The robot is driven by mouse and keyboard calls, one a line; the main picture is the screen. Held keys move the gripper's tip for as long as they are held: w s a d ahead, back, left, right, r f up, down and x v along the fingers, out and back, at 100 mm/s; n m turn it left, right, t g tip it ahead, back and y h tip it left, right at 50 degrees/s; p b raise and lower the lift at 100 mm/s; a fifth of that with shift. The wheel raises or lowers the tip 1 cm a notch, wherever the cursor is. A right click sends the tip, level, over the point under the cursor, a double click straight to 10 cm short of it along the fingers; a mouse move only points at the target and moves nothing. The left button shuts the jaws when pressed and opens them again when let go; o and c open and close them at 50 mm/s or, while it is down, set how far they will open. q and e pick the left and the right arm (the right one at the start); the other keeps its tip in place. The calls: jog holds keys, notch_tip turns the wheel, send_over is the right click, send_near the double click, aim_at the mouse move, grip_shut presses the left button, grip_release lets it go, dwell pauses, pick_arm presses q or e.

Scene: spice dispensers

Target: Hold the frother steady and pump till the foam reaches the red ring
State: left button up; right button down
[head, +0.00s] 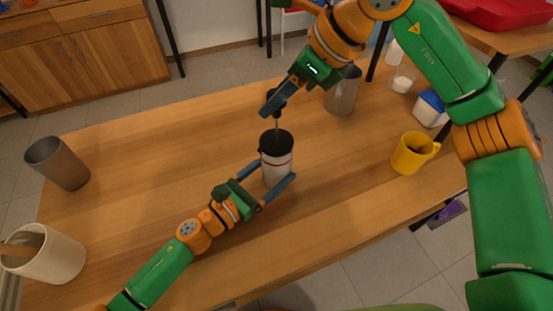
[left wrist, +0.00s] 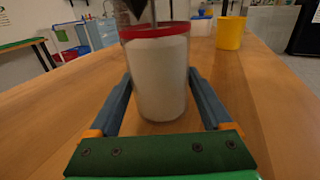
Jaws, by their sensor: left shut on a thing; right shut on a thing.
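The frother (head: 276,168) stands upright on the table, a clear cylinder with a black top, a red ring and white foam inside. In the left wrist view (left wrist: 160,85) the white foam comes up to about the lower edge of the red ring (left wrist: 155,33). My left gripper (head: 272,174) is shut around the frother's body, one finger on each side. The thin plunger rod rises from the top to a dark knob (head: 278,98). My right gripper (head: 272,103) is shut on this knob, above the top; its fingers partly hide the knob.
A metal cup (head: 342,92) stands behind and right of the frother. A yellow mug (head: 410,155), a white-and-blue box (head: 430,110) and a small jar (head: 403,79) are at the right. A brown cup (head: 60,165) and cream pot (head: 48,258) stand left. Table between is clear.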

aim_at(276, 140)
jog(key=shift+f, duration=2.95)
jog(key=shift+c, duration=1.9)
grip_release()
jog(key=shift+r, duration=3.6)
